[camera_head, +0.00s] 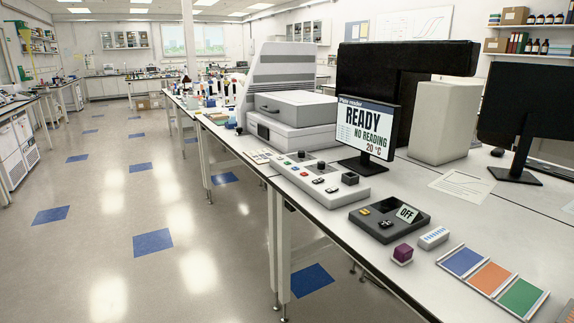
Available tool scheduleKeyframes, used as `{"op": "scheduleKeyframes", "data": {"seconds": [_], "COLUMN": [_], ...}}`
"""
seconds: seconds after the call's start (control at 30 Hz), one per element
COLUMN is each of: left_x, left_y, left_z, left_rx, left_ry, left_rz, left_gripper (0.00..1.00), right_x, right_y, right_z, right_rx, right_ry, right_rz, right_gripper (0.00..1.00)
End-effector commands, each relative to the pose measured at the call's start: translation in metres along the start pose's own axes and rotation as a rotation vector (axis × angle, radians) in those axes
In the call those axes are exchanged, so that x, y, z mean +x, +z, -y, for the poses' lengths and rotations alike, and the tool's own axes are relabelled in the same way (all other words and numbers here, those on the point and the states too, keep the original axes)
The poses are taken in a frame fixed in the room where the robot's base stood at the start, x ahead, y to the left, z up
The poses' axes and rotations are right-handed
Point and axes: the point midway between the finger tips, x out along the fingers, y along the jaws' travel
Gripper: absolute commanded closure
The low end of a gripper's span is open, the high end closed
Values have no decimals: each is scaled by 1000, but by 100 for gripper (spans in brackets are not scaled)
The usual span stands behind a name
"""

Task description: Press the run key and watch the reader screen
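The reader screen (366,128) stands on the bench on a dark stand. It reads "READY", "NO READING" and "20 °C", under a small heading that looks like "Plate reader". A long pale control panel (350,195) lies in front of it, with several small keys and knobs. I cannot tell which of these is the run key. A dark control box (368,232) sits nearer to me, with a small display (407,213) reading "OFF" and a few keys. Neither of my grippers is in view.
A grey and white instrument (295,107) stands left of the screen. A dark monitor (527,100) is at the right. The floor aisle at left is clear.

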Motion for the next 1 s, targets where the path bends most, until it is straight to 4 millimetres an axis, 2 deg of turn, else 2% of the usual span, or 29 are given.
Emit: {"op": "scheduleKeyframes", "data": {"seconds": [0.3, 0.33, 0.4, 0.47, 1.0], "left_x": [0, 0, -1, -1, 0], "left_y": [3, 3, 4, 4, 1], "left_z": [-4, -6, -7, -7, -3], "left_rx": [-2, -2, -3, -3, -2], "left_ry": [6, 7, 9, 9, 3], "left_rz": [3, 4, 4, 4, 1], "left_gripper": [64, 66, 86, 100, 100], "right_x": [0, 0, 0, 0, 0], "right_y": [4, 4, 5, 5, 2], "right_z": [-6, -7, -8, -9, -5], "right_rx": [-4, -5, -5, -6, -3], "right_ry": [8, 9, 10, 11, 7], "right_rz": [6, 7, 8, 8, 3], "right_gripper": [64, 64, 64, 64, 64]}}
